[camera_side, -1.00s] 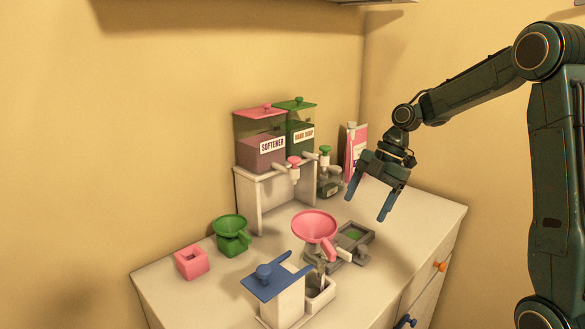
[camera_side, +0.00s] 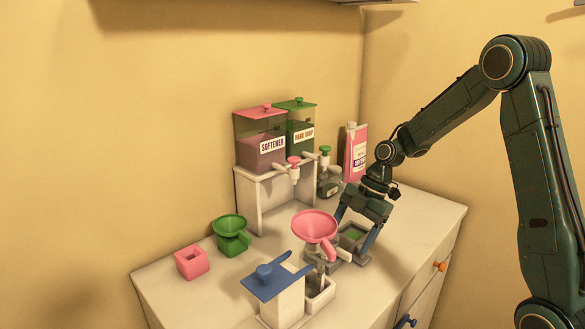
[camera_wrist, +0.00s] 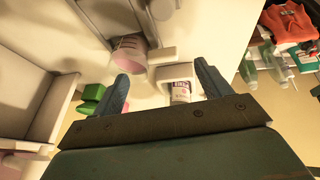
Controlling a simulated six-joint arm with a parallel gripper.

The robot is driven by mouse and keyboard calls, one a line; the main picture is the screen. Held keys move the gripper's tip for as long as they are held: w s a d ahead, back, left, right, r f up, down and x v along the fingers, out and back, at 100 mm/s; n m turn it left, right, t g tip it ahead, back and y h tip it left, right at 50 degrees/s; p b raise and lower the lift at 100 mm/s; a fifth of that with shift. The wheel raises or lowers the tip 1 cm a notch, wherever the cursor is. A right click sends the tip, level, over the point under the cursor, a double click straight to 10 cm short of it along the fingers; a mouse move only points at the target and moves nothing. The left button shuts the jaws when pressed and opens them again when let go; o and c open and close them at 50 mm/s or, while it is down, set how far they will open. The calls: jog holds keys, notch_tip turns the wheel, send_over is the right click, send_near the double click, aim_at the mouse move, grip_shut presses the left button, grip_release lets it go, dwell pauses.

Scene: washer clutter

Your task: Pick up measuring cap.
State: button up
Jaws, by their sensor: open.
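I cannot tell for certain which thing is the measuring cap. A small pink square cup (camera_side: 191,262) with an opening in its top stands at the left of the counter in the side view. A green patch (camera_side: 352,234) shows in a low grey tray (camera_side: 345,254) right of the middle. My gripper (camera_side: 350,238) is open and points down, its fingers on either side of that tray area. What lies between the fingertips is partly hidden. In the wrist view my open gripper (camera_wrist: 162,72) has a pinkish round thing (camera_wrist: 128,55) and a labelled white container (camera_wrist: 180,88) near its fingers.
A pink funnel (camera_side: 314,226) stands close left of my gripper. A blue-topped white stand (camera_side: 283,301) is in front, a green funnel (camera_side: 231,228) at left. Softener (camera_side: 262,152) and hand soap (camera_side: 301,137) dispensers and a pink bottle (camera_side: 356,152) stand behind. The counter's right end is clear.

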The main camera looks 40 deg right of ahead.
aim_at(342, 251)
jog(key=shift+f, duration=0.1)
jog(key=shift+x, duration=2.55)
jog(key=shift+c, duration=0.5)
jog(key=c, duration=1.2)
